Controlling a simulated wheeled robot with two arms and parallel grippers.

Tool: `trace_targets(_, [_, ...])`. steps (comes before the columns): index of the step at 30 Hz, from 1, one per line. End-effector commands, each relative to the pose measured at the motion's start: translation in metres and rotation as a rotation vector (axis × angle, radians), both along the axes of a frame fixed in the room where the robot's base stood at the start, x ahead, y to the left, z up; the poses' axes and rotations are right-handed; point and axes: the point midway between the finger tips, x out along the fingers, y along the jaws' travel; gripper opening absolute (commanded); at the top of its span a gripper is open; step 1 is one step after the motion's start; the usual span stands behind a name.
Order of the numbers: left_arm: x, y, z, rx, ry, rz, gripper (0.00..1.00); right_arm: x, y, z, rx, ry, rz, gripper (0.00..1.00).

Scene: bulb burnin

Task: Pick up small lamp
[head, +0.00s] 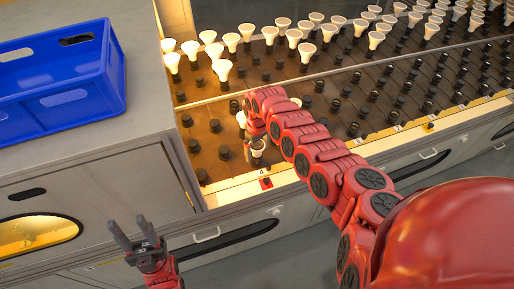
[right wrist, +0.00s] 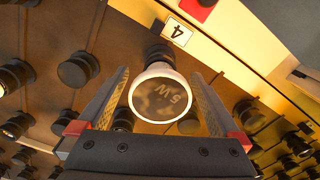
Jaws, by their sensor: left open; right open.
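In the right wrist view a small lamp (right wrist: 160,98) with a round face marked "5 W" and a white rim sits between the two fingers of my right gripper (right wrist: 160,74). The fingers are spread on either side of it with a visible gap. Its base points toward a dark socket near the label "4". In the head view my right gripper (head: 257,152) is low over the front left of the board, largely covering that lamp. My left gripper (head: 137,240) is open and empty, in front of the bench and away from the lamps.
Many lit lamps (head: 221,68) stand in rows at the back of the socket board (head: 208,122). Empty dark sockets surround my right gripper. A label plate "4" (right wrist: 177,31) is at the board's front edge. A blue crate (head: 60,75) stands on the grey cabinet at left.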

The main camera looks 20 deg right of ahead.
Motion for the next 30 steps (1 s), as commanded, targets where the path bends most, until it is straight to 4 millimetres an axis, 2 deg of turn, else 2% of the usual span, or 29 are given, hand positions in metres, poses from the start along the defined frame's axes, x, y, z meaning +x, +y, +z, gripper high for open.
trace_targets(3, [0.0, 0.0, -0.0005, 0.0, 0.0, 0.0, 0.5, 0.0001, 0.0, -0.0095, -0.001, 0.0, 0.0, 1.0])
trace_targets(11, [0.0, 0.0, -0.0005, 0.0, 0.0, 0.0, 0.5, 0.0005, 0.0001, -0.0113, -0.001, -0.003, 0.0, 1.0])
trace_targets(24, [-0.0001, 0.0, -0.0005, 0.0, 0.0, 0.0, 0.5, 0.0002, 0.0, -0.0113, 0.0, -0.001, 0.0, 0.21])
trace_targets(25, [-0.0001, 0.0, -0.0005, 0.0, 0.0, 0.0, 0.5, 0.0002, 0.0, -0.0113, 0.0, -0.001, 0.0, 0.17])
trace_targets(30, [0.0, 0.0, -0.0005, 0.0, 0.0, 0.0, 0.5, 0.0002, 0.0001, -0.0112, 0.0, -0.001, 0.0, 0.17])
